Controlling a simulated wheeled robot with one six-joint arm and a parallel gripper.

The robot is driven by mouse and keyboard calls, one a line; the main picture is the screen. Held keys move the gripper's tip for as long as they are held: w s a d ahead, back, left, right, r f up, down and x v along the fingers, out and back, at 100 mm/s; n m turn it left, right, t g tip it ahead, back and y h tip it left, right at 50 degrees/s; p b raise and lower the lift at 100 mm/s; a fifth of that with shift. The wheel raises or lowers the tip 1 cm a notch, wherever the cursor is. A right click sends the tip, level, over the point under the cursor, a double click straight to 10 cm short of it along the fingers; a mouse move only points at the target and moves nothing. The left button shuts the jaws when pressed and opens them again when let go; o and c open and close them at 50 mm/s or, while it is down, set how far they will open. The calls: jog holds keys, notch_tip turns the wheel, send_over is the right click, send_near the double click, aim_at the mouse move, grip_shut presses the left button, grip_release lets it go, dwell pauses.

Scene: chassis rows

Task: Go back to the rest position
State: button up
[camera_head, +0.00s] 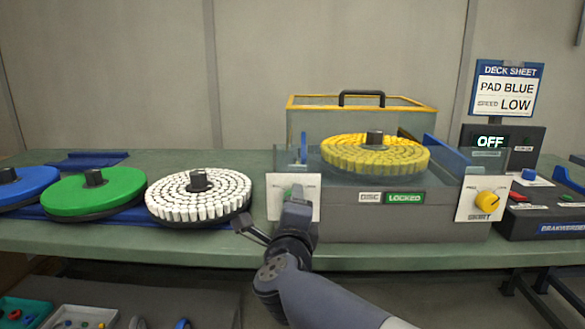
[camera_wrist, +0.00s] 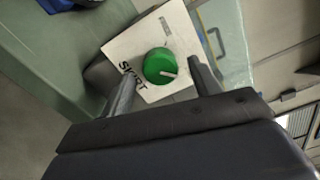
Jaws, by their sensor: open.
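My gripper (camera_head: 297,203) is in front of the left white plate (camera_head: 273,203) on the grey machine (camera_head: 350,222). In the wrist view my gripper (camera_wrist: 160,70) is open, with one finger on each side of a green knob (camera_wrist: 162,66). The knob has a pale pointer line and sits on a white plate (camera_wrist: 122,45) with partly readable lettering. No contact between fingers and knob can be made out. In the head view my gripper hides most of the knob. My arm comes up from the lower right.
A yellow pad disc (camera_head: 375,154) lies on the machine, whose label (camera_head: 405,198) reads LOCKED. A yellow knob (camera_head: 487,202) is at right. White (camera_head: 199,194), green (camera_head: 94,191) and blue (camera_head: 26,187) discs lie left on the bench.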

jog(key=shift+w, duration=0.3)
